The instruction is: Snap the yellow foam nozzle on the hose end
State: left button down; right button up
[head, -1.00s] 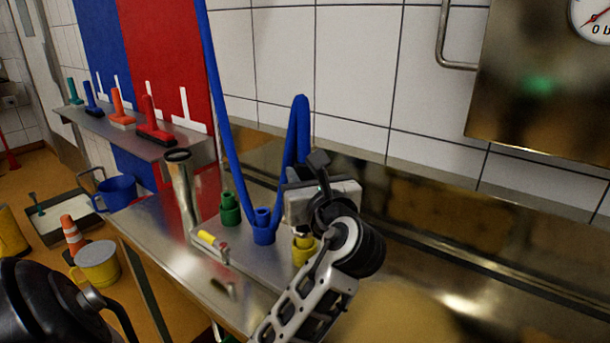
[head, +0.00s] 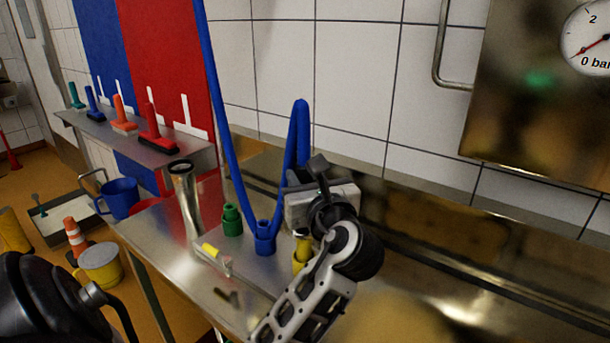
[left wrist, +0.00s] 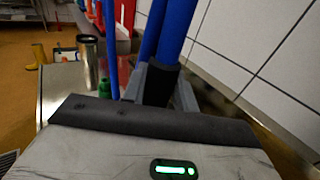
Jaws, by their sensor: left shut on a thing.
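The yellow foam nozzle (head: 300,262) stands at the right end of a row on the steel bench, beside a blue nozzle (head: 264,240) and a green nozzle (head: 231,222). My left gripper (head: 308,200) is just above the yellow nozzle and shut on the blue hose (head: 301,125). The hose loops up from behind the blue nozzle and comes down into the jaws. In the left wrist view the hose (left wrist: 172,40) runs down between the fingers. The hose end is hidden by the gripper, so I cannot tell whether it touches the yellow nozzle. My right gripper is not in view.
A shelf (head: 150,150) with coloured brushes is behind. The tiled wall closes off the back; the bench to the right looks clear.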

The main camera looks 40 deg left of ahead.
aim_at(305, 151)
pick_arm(q)
jog(key=shift+r+p, duration=0.9)
jog(key=shift+r, duration=2.05)
